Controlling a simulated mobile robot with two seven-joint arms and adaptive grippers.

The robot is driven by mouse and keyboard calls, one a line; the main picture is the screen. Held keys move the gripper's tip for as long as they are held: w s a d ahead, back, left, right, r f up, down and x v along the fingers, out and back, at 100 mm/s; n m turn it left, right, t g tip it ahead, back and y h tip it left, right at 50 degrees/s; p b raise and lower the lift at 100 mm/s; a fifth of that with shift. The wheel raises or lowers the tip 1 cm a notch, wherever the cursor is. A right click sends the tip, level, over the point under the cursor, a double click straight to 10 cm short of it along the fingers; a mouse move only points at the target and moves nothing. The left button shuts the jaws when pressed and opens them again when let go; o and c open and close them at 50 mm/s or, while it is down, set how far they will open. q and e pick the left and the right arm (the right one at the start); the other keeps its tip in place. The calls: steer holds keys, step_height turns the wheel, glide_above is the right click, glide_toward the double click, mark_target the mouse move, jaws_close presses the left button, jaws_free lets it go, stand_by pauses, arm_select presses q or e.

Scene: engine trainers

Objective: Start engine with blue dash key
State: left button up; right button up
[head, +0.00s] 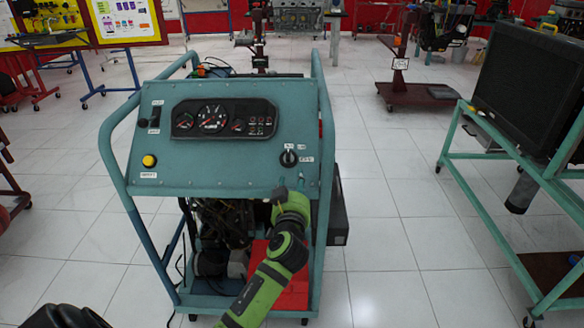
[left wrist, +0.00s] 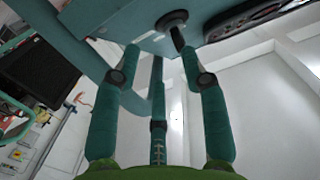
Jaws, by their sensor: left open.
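The blue-teal engine trainer dash (head: 225,165) faces me, with gauges at its top and an ignition switch with a black key (head: 289,158) at its lower right. In the left wrist view the black key (left wrist: 177,38) sticks out of its round switch, near the tip of the right-hand finger. My left gripper (head: 280,196) is just below the key at the panel's lower edge. It also shows in the left wrist view (left wrist: 160,58), its teal fingers spread apart with nothing between them. I cannot tell whether a finger touches the key. My right gripper is out of view.
A yellow button (head: 149,161) and a black switch (head: 155,116) are on the panel's left. The trainer's tube frame (head: 325,150) rises on both sides. A green stand with a large dark radiator (head: 525,85) is at the right. White floor between them is clear.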

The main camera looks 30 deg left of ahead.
mark_target(289, 159)
arm_select(q)
steer(key=shift+n+y, duration=0.4)
steer(key=shift+y, duration=0.1)
steer(key=w+a, duration=0.1)
steer(key=w+a+r, duration=0.1)
steer(key=w+a+r+p, duration=0.1)
steer(key=w+a, duration=0.1)
steer(key=shift+r, duration=0.25)
steer(key=shift+w+a, duration=0.3)
steer(key=shift+w, duration=0.3)
steer(key=shift+w+f, duration=0.1)
steer(key=shift+w, duration=0.05)
jaws_close()
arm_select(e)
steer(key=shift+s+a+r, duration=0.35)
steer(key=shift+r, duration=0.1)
